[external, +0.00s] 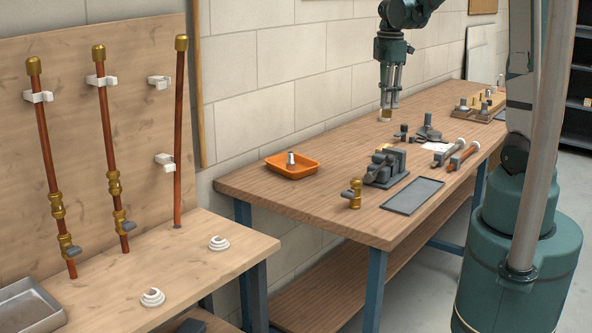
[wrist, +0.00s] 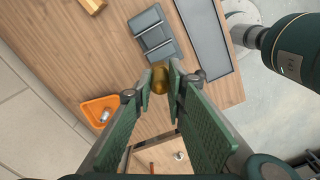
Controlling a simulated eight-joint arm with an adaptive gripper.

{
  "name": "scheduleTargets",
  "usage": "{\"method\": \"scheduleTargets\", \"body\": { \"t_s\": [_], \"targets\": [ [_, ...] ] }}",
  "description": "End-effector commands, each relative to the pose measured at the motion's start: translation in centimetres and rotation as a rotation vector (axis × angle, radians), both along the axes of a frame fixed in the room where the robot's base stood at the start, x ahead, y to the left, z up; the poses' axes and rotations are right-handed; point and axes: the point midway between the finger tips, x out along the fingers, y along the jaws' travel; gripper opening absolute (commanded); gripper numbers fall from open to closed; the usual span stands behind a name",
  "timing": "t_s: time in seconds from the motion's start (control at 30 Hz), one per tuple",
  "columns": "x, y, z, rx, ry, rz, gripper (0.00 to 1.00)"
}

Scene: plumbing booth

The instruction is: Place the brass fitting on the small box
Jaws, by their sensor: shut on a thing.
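My gripper (external: 387,110) is shut on a small brass fitting (wrist: 160,79), high above the workbench. The brass also shows at my fingertips in the external view (external: 386,115). In the wrist view the fitting sits between the two finger pads. A small yellowish box-like block (wrist: 93,5) lies at the top edge of the wrist view, apart from my gripper and partly cut off. I cannot tell for certain whether it is the small box.
A grey vise (external: 385,167) stands on the wooden bench (external: 325,200), with a brass valve (external: 354,193) and flat grey tray (external: 412,196) near it. An orange tray (external: 292,168) holds a metal piece. Tools and a wooden fittings rack (external: 482,110) lie farther back.

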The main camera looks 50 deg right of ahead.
Motion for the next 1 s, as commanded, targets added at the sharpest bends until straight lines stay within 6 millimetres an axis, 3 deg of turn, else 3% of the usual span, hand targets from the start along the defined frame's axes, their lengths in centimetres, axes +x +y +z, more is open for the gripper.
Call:
{"method": "scheduleTargets", "body": {
  "t_s": [0.5, 1.0],
  "targets": [
    [5.6, -8.9, -0.5, 0.000, 0.000, -0.116, 0.00],
    [9.6, -17.8, -2.4, 0.000, 0.000, -0.226, 0.00]
  ]
}}
